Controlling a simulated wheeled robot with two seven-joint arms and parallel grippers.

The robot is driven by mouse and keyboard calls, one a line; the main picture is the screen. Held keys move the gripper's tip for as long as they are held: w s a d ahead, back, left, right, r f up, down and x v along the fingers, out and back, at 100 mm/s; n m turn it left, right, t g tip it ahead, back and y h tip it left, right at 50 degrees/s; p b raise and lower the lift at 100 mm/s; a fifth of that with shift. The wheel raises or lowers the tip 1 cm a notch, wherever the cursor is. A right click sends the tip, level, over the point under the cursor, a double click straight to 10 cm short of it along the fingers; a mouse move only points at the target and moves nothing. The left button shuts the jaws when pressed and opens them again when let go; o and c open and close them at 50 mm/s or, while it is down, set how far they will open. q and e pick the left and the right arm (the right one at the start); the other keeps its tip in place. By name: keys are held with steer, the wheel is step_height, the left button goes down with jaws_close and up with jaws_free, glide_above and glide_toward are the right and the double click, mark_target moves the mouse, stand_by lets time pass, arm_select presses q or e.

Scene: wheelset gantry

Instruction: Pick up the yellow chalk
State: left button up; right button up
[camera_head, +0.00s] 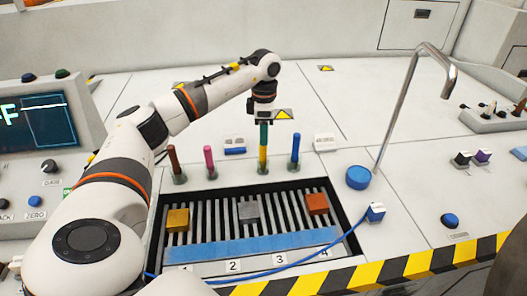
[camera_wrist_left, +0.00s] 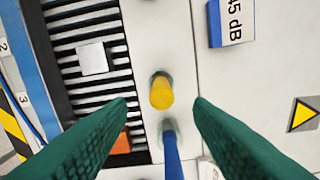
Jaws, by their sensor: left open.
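The yellow chalk (camera_head: 263,158) stands upright in a small clear holder behind the slotted tray. It shows end-on in the left wrist view (camera_wrist_left: 161,93), as a yellow round top. My left gripper (camera_head: 264,132) points down right above it, with green fingers. In the left wrist view the fingers (camera_wrist_left: 160,104) are open, one on each side, and the chalk's top lies between and just beyond their tips. Whether the fingers overlap the chalk's height is hard to tell. My right gripper is not in view.
A blue chalk (camera_head: 295,147) stands close to the right, with pink (camera_head: 209,158) and brown (camera_head: 173,160) chalks to the left. The slotted tray (camera_head: 188,246) holds yellow, grey and orange blocks. A metal hooked post (camera_head: 396,110) rises at right. A blue cable (camera_head: 300,258) runs along the front.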

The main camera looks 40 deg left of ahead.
mark_target(263, 150)
arm_select(q)
step_height(263, 150, down, 8)
steer(key=shift+a+r+p, duration=0.1)
steer(key=shift+r+p, duration=0.15)
steer(key=shift+p, duration=0.05)
steer(key=shift+c, duration=0.4)
steer(key=c, duration=0.9)
